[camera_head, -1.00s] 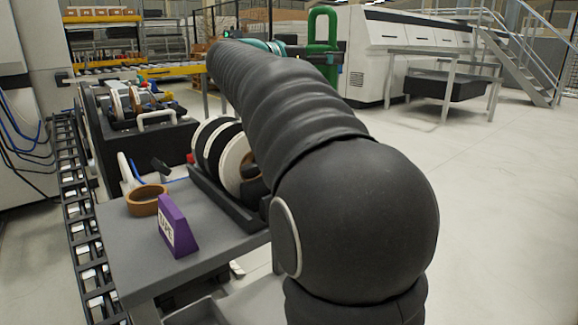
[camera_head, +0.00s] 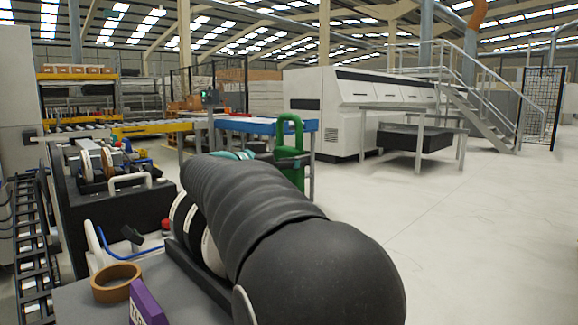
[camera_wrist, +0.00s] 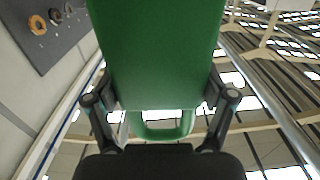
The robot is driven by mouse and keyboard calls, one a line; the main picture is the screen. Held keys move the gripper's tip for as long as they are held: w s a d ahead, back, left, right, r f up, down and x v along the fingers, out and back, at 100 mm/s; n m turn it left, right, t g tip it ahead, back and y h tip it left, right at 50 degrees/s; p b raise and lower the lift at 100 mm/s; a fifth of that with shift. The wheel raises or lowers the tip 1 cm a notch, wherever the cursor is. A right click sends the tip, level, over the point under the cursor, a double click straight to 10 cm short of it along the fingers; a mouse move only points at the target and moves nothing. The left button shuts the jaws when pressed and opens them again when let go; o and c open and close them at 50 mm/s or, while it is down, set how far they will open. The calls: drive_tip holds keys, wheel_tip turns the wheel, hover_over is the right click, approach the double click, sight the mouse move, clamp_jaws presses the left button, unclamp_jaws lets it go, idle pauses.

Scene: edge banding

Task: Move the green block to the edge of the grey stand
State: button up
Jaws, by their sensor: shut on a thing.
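The green block (camera_head: 289,137), with a loop-shaped handle, shows beyond the end of my arm in the head view. In the wrist view the green block (camera_wrist: 155,50) fills the upper middle, between the two dark fingers of my gripper (camera_wrist: 160,92). My gripper is shut on it and holds it in the air. In the head view my arm hides most of the gripper (camera_head: 290,162). A grey stand (camera_head: 75,302) is at the lower left, apart from the block.
On the stand are a brown tape ring (camera_head: 116,283), a purple sign (camera_head: 146,303) cut off by the frame, and edge-band rolls (camera_head: 184,218) partly behind my arm. A black machine (camera_head: 110,225) and roller track (camera_head: 35,250) are left. The floor (camera_head: 470,240) at right is clear.

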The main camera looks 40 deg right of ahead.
drive_tip(key=shift+f, duration=0.65)
drive_tip(key=o, duration=1.7)
drive_tip(key=shift+f, duration=0.1)
drive_tip(key=shift+c, duration=0.2)
drive_tip(key=a, duration=1.2)
drive_tip(key=shift+s, duration=0.45)
